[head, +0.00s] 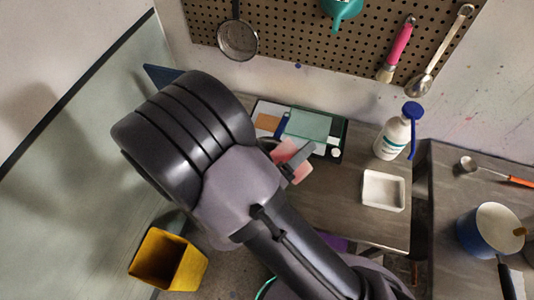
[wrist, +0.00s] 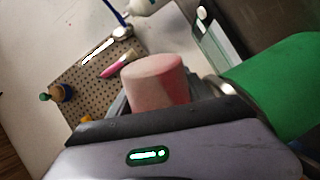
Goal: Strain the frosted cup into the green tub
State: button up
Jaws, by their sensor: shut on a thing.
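My gripper (head: 293,163) is shut on a pinkish frosted cup, mostly hidden by my arm in the head view. The cup (wrist: 157,82) shows clearly in the wrist view, rising above the dark gripper edge. Its inside and contents cannot be seen. The green tub (wrist: 275,88) is to the right of the cup in the wrist view, apart from it, and partly cut off. A grey metallic rim (wrist: 222,91) shows between them; I cannot tell whether it is a strainer. A round mesh strainer (head: 237,40) hangs on the pegboard.
A white bottle with a blue pump (head: 392,137) and a white dish (head: 383,191) stand on the grey table. A dark tray (head: 327,145) lies behind the cup. A yellow bucket (head: 167,262) stands at lower left. A blue-and-white pot (head: 487,232) stands on the right-hand table.

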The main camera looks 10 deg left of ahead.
jog(key=shift+w+a+r+n+p, duration=0.4)
jog(key=shift+a+n+p, duration=0.2)
jog(key=shift+n, duration=0.2)
dwell(1.7)
jog(key=shift+a+r+n+h+p, duration=0.1)
jog(key=shift+r+n+h+p, duration=0.35)
jog(key=shift+p, duration=0.9)
